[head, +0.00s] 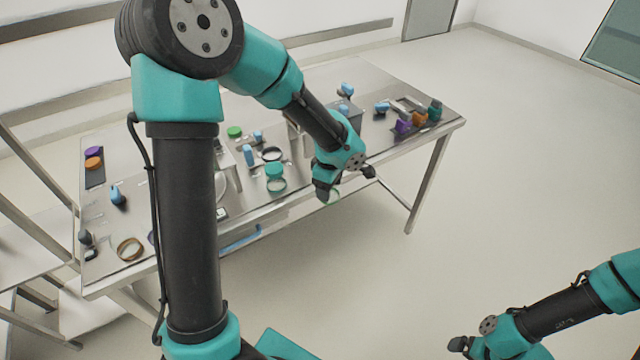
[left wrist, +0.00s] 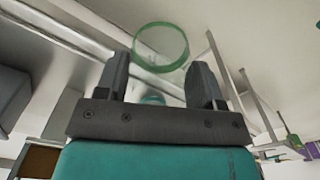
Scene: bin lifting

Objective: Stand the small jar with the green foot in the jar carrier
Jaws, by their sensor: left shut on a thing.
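My left gripper (head: 344,181) is held out at the front edge of the steel table, in the middle of the head view. It is shut on the small clear jar. The jar's green foot shows as a ring (left wrist: 160,69) beyond the fingertips in the left wrist view, and as a small green arc (head: 333,197) under the gripper in the head view. The clear body is hard to make out. I cannot tell which thing is the jar carrier. My right gripper (head: 461,346) is at the lower right, away from the table, with its finger gap unclear.
The steel table (head: 385,160) holds a teal-lidded jar (head: 275,170), a green lid (head: 235,131) and a brown ring (head: 130,249). A dark tray with purple, orange and green pieces (head: 419,118) is at the right end. Floor right of the table is clear.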

